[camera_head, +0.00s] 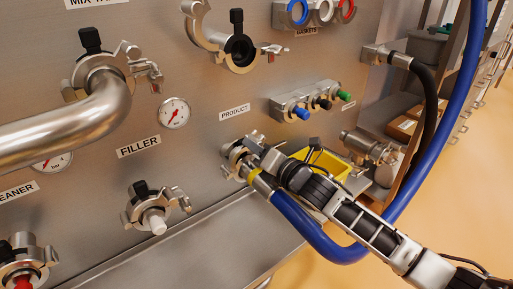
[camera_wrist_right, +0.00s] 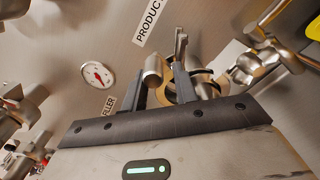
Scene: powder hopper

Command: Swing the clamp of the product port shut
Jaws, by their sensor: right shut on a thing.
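The product port (camera_head: 231,153) is on the steel panel below the PRODUCT label (camera_head: 235,112). The blue hose (camera_head: 302,226) meets it with a metal end and a yellow band. Metal clamp parts (camera_wrist_right: 153,71) show around the port and at my fingertips in the wrist view. My right gripper (camera_head: 262,160) is at the right side of the port, its fingers (camera_wrist_right: 161,88) shut on a part of the clamp. The gripper hides much of the clamp, so I cannot tell how far it is swung. My left gripper is not in view.
A yellow bin (camera_head: 325,161) stands just behind my right wrist. The filler port (camera_head: 153,208) with a white plug is at lower left. Another port (camera_head: 238,50) with an open clamp is above. A row of coloured fittings (camera_head: 311,105) and a gauge (camera_head: 174,113) are on the panel.

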